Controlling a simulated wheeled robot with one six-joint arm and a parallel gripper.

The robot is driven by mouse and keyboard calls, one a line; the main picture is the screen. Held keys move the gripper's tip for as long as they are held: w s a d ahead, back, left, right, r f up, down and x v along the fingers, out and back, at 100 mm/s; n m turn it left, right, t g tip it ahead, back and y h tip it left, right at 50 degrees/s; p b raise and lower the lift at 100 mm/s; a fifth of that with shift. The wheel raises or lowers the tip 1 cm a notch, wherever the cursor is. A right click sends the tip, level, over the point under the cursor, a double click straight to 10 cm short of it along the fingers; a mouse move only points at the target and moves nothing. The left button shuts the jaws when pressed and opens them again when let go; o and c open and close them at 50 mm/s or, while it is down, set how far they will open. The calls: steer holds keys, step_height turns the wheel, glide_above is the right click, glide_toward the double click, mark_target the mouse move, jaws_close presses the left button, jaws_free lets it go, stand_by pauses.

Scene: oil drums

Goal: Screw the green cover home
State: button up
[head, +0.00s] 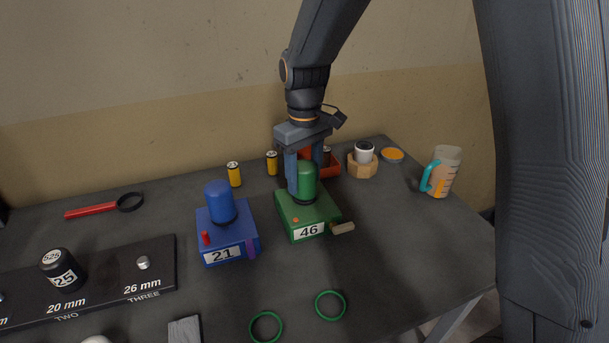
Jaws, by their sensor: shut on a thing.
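The green cover (306,181) is a domed cylinder standing upright on top of the green box (289,220) labelled 46. My gripper (304,180) comes down from above with one finger on each side of the cover and is shut on it. I cannot tell whether the cover's lower rim is fully seated, as the joint with the box is small in view. A beige handle (342,228) sticks out at the box's front right.
A blue box (228,247) labelled 21 with a blue cover (219,201) stands close on the left. Yellow cylinders (234,174) and a red tray (331,170) are behind. Green rings (330,305) lie in front.

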steer(key=shift+f, duration=0.15)
stand_by(0.3)
steer(key=shift+m+p, duration=0.85)
steer(key=shift+m, duration=0.35)
steer(key=m+p, duration=0.1)
steer(key=m, duration=0.3)
steer(key=shift+p, duration=0.3)
steer(key=m+p, duration=0.2)
steer(key=m, duration=0.2)
steer(key=shift+m, duration=1.2)
